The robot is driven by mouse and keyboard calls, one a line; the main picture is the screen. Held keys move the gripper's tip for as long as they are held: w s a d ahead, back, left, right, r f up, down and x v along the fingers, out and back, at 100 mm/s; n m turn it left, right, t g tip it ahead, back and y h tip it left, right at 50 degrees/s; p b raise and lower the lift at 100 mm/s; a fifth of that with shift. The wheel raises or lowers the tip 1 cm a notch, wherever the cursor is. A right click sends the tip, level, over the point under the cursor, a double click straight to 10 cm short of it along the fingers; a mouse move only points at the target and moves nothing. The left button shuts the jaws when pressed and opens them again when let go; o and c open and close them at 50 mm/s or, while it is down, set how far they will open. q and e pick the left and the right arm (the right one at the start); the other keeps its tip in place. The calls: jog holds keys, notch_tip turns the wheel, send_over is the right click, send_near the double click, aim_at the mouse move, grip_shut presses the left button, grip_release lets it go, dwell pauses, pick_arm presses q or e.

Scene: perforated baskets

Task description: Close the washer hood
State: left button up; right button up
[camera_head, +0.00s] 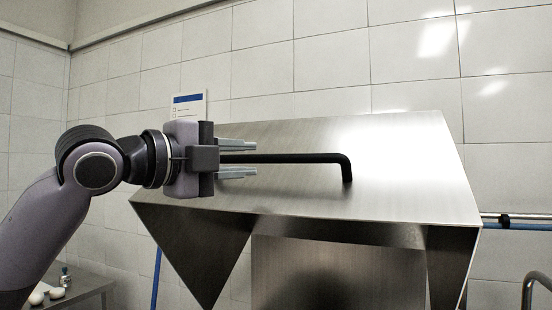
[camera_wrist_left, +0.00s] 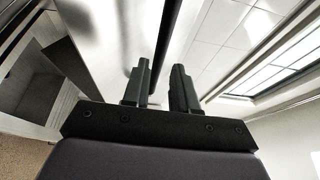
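The washer hood (camera_head: 400,190) is a brushed steel box with a sloping front panel. It stands raised, with a dark gap below its lower edge. A black bar handle (camera_head: 346,170) runs across the panel and bends into it at its right end. My left gripper (camera_head: 254,159) comes in from the left at the handle's left part. Its two fingers are apart, one above and one below the bar, with space visible on both sides. In the left wrist view the dark bar (camera_wrist_left: 168,40) runs between the fingertips (camera_wrist_left: 160,76). My right gripper is not in view.
A tiled wall (camera_head: 330,50) stands behind the hood, with a blue and white sign (camera_head: 189,106) on it. A steel side table (camera_head: 80,290) with small items is at lower left. Pipes (camera_head: 515,218) and a curved metal rail (camera_head: 530,285) are at right.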

aim_at(267, 160)
pick_arm(q)
jog(key=p+x, duration=0.1)
jog(key=x, duration=0.4)
jog(key=shift+p, duration=0.3)
jog(key=shift+w+d, duration=0.5)
jog(key=shift+w, duration=0.05)
jog(key=shift+f, duration=0.1)
grip_shut()
